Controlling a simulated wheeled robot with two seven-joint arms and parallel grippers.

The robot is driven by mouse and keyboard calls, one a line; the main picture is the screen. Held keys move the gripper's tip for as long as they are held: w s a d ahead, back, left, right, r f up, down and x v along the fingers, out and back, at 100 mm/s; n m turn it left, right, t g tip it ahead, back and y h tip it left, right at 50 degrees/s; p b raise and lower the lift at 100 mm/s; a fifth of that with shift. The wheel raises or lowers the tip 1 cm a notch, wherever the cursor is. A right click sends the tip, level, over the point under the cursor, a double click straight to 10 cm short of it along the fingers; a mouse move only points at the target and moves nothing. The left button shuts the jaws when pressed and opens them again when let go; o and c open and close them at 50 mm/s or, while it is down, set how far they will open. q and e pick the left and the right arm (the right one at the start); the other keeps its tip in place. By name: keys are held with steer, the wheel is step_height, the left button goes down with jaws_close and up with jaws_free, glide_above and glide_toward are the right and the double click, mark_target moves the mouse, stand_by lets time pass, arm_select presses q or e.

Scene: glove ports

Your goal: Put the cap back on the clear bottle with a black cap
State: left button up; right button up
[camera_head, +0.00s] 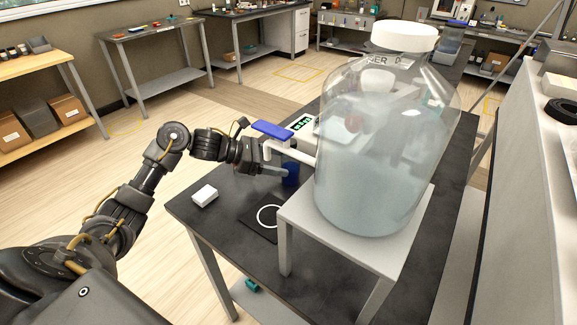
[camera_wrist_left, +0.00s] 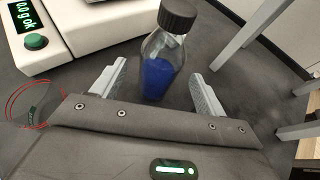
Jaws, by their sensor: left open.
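A small clear bottle (camera_wrist_left: 157,68) with blue contents stands upright on the dark bench. Its black cap (camera_wrist_left: 178,14) sits at the top of its neck in the left wrist view; whether it is screwed down I cannot tell. In the head view the blue lower part of the bottle (camera_head: 291,174) shows just left of a large jug, its top hidden. My left gripper (camera_wrist_left: 158,75) is open, with one finger on each side of the bottle and visible gaps to it. In the head view my left gripper (camera_head: 274,161) reaches in from the left, low beside the bottle. My right gripper is not in view.
A large clear jug (camera_head: 385,150) with a white lid stands on a white stand (camera_head: 380,255), close right of the bottle. A balance (camera_wrist_left: 80,28) stands behind. A white box (camera_head: 204,195) and a black mat (camera_head: 257,232) with a white ring lie nearer.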

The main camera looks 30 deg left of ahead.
arm_select(q)
steer(key=b+v, duration=0.1)
steer(key=v, duration=0.6)
steer(key=shift+s+a+b, duration=0.2)
steer(key=shift+b, duration=0.2)
steer(key=shift+d+r, duration=0.1)
